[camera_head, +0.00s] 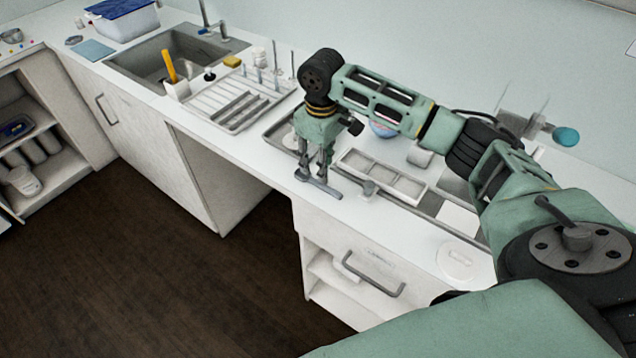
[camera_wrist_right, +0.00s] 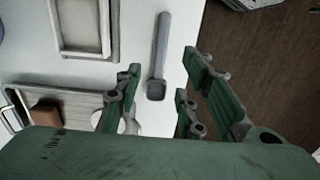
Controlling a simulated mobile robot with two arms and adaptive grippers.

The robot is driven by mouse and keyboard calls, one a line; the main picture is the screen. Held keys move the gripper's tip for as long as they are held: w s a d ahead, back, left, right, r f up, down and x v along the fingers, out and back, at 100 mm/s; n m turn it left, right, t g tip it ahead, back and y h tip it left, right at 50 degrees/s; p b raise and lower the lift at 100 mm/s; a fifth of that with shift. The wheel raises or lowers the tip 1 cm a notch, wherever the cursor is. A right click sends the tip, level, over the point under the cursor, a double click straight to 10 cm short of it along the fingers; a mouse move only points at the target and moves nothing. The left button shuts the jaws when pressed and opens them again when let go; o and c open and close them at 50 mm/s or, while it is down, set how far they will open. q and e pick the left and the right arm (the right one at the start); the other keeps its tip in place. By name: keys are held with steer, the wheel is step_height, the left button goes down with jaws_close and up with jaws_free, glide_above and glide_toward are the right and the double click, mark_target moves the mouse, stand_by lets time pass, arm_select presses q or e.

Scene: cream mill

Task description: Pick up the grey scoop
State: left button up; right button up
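The grey scoop (camera_wrist_right: 161,55) lies on the white counter near its front edge, its long handle pointing away from my gripper in the right wrist view. Its small bowl end (camera_wrist_right: 156,90) shows between the finger tips. In the head view the scoop (camera_head: 325,189) shows as a short grey bar under my right gripper (camera_head: 315,173). My right gripper also shows in the right wrist view (camera_wrist_right: 158,95); its fingers are apart on either side of the scoop and hold nothing. I cannot tell the exact height of the fingertips above the counter. My left gripper is not in view.
A white divided tray (camera_head: 352,160) and a small grey piece (camera_head: 369,188) lie right of my gripper. A white slotted rack (camera_head: 238,108) and a sink (camera_head: 160,56) are to the left. A round white lid (camera_head: 458,259) lies at the front right. The counter edge drops to dark floor.

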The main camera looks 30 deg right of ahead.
mark_target(324, 186)
steer(key=shift+f, duration=0.6)
steer(key=f+p, duration=0.1)
steer(key=f, duration=0.1)
steer(key=s+f+p, duration=0.1)
steer(key=f, duration=0.1)
steer(key=shift+d+f, duration=0.2)
steer(key=shift+w+f, duration=0.1)
steer(key=shift+f, duration=0.45)
jaws_close()
